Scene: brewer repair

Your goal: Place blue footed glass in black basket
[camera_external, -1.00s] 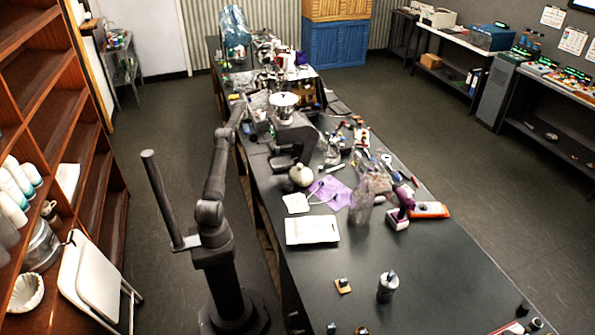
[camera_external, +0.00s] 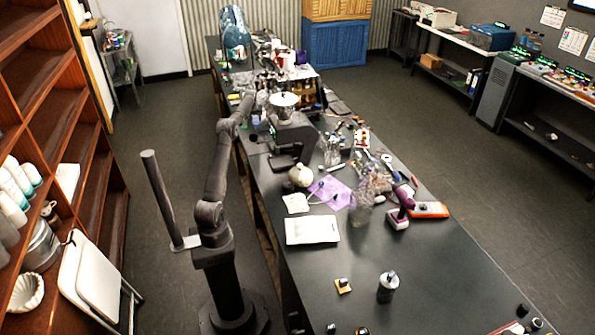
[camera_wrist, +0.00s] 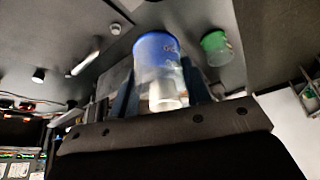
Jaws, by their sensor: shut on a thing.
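The blue footed glass (camera_wrist: 158,58) shows in the wrist view as a clear vessel with a blue end and a whitish part nearer the camera. My gripper (camera_wrist: 160,82) has one dark finger on each side of it and is shut on it. A green cup (camera_wrist: 214,46) is just right of the glass, apart from it. In the external view my arm reaches to the far part of the long bench, and its end is lost among clutter. I cannot make out the glass there. I cannot pick out the black basket for certain in either view.
The long dark bench (camera_external: 445,285) is crowded at its far half. A black machine with a metal bowl (camera_external: 284,100) stands near my arm's end. A round pale flask (camera_external: 300,176), a white tray (camera_external: 312,230) and a purple sheet (camera_external: 330,192) lie nearer. The near right bench is mostly clear.

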